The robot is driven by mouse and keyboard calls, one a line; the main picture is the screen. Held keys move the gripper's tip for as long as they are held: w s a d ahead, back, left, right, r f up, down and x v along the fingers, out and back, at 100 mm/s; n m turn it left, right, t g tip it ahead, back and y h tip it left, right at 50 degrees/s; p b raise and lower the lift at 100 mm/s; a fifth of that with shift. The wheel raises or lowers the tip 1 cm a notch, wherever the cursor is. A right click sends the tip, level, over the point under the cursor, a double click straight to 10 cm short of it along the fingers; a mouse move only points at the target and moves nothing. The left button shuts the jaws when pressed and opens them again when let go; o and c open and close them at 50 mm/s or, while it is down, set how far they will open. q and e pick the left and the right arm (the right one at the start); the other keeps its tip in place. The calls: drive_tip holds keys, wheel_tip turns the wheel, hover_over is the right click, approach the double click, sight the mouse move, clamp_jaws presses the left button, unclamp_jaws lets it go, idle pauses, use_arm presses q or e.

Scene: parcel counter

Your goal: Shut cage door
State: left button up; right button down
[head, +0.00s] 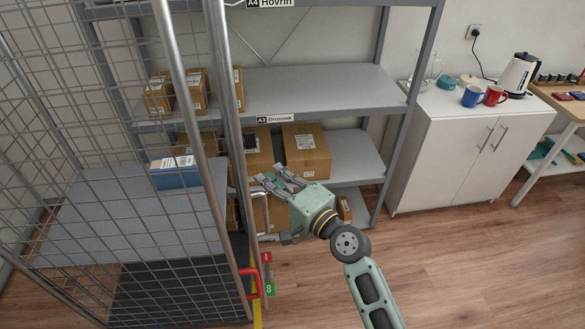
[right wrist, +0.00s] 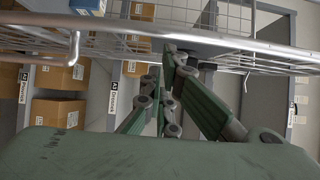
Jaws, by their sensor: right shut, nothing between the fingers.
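The wire-mesh cage (head: 60,110) fills the left of the head view, with two long grey tubes at its right side. A red handle (head: 256,284) sits low by the door-side tube (head: 186,90). I cannot tell for sure whether the door is ajar. My right gripper (head: 268,182) is shut and empty, just right of the other tube (head: 232,130). In the right wrist view the shut fingers (right wrist: 168,62) reach towards a grey tube and mesh (right wrist: 240,46); contact cannot be told. My left gripper is out of view.
A blue box (head: 175,173) lies on the shelf inside the cage. A grey rack (head: 320,90) with brown cartons stands behind my right gripper. A white cabinet (head: 460,140) stands at the right. The wooden floor in front is clear.

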sight(246, 177)
drive_tip(key=a, duration=0.1)
drive_tip(key=s+a, duration=0.1)
drive_tip(key=a, duration=0.2)
drive_tip(key=shift+s+a+p, duration=0.2)
drive_tip(key=shift+s+p, duration=0.15)
drive_tip(key=shift+p, duration=0.05)
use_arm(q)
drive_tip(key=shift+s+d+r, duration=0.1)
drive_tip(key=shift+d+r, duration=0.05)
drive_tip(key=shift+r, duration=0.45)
